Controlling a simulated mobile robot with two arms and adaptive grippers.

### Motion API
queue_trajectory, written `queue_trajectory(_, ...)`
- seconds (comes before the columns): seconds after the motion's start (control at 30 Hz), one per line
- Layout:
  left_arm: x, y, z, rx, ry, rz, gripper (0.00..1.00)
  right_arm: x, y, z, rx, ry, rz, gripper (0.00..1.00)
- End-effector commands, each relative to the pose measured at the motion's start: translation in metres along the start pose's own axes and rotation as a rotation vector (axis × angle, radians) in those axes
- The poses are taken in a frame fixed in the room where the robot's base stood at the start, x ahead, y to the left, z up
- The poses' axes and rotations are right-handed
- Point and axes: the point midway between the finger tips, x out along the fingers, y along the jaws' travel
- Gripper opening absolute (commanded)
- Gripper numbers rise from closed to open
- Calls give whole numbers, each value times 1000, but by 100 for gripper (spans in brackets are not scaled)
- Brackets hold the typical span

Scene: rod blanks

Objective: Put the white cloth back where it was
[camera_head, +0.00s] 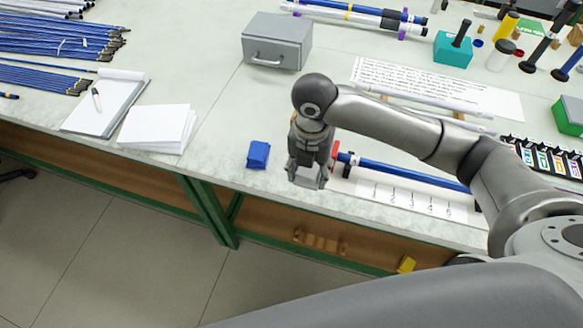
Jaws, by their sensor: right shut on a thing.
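My right gripper (308,181) hangs over the front part of the table, fingers pointing down. It is shut on a small pale piece, which seems to be the white cloth; the fingers hide most of it. A flat white stack with layered edges (155,130) lies on the table left of the gripper; I cannot tell whether it is cloth or paper. A blue rod (400,172) with a red end lies just right of the gripper, beside a numbered white strip (410,197). My left gripper is not in view.
A small blue block (258,155) stands left of my gripper, near the front edge. A clipboard with a pen (105,102), bundled blue rods (50,40) and a grey box (278,42) lie farther back. Bare tabletop (222,125) shows between the white stack and the gripper.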

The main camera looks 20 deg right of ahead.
Motion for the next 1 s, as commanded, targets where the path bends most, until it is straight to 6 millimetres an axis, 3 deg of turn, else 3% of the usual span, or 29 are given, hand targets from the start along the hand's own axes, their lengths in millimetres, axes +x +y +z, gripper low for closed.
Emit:
queue_trajectory(0.13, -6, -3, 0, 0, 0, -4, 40, 10, 20, 19, 2, 0, -1, 29)
queue_trajectory(0.43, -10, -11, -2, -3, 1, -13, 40, 54, 46, 45, 1, 0, -1, 29)
queue_trajectory(0.73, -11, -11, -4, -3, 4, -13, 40, 71, 55, 55, 2, -1, -1, 29)
queue_trajectory(1.0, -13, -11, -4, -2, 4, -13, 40, 101, 55, 55, 0, -2, 0, 29)
